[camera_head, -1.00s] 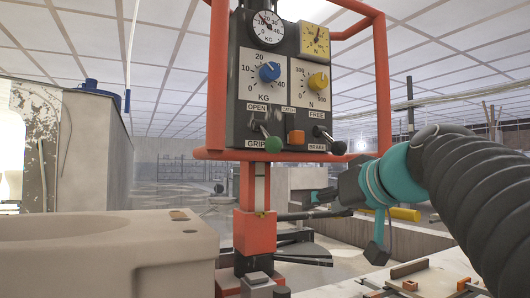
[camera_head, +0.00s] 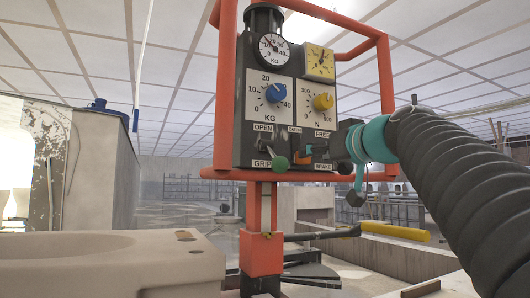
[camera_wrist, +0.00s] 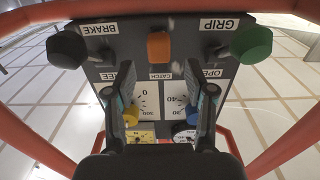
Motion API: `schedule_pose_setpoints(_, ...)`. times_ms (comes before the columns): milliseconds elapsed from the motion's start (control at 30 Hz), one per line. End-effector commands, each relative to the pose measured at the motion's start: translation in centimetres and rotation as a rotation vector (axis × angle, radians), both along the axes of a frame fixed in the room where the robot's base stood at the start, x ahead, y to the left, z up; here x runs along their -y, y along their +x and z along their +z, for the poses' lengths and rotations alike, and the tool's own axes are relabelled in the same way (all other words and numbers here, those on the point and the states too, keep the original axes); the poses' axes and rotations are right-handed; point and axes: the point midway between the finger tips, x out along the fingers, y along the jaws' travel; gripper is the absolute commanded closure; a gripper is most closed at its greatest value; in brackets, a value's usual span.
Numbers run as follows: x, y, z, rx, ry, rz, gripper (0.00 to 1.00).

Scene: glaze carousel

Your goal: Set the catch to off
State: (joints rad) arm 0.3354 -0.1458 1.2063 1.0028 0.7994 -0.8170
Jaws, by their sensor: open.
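The catch is a small orange block (camera_head: 306,150) under the CATCH label on the dark control panel (camera_head: 245,100). In the head view my gripper (camera_head: 321,152) is in front of the panel, to the right of the catch, and partly covers it. In the wrist view, which shows the panel upside down, the catch (camera_wrist: 159,46) lies in plain sight ahead of the fingers, on the midline between them. My gripper (camera_wrist: 160,93) is open, with nothing between its fingertips. I cannot tell whether it touches the panel.
A green-knobbed GRIP lever (camera_head: 280,163) and a black-knobbed BRAKE lever (camera_head: 345,168) flank the catch. Blue (camera_head: 275,92) and yellow (camera_head: 323,101) dials sit above. A red tube frame (camera_head: 386,100) surrounds the panel. A pale basin (camera_head: 110,265) stands lower left.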

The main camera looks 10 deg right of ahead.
Motion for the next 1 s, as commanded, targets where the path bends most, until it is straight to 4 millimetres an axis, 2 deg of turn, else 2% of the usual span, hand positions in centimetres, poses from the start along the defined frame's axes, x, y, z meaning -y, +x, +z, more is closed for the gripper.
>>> schedule_pose_setpoints(100,-0.8,2.1,0.2,-0.002,0.000,0.005,0.46)
schedule_pose_setpoints(333,-1.6,4.8,0.1,0.000,0.000,0.002,0.46)
schedule_pose_setpoints(500,-1.9,5.5,0.0,0.000,-0.001,0.001,0.46)
schedule_pose_setpoints(767,-1.9,5.6,0.0,0.000,0.000,0.000,0.46)
schedule_pose_setpoints(1000,-1.9,5.6,0.0,0.000,0.000,0.001,1.00)
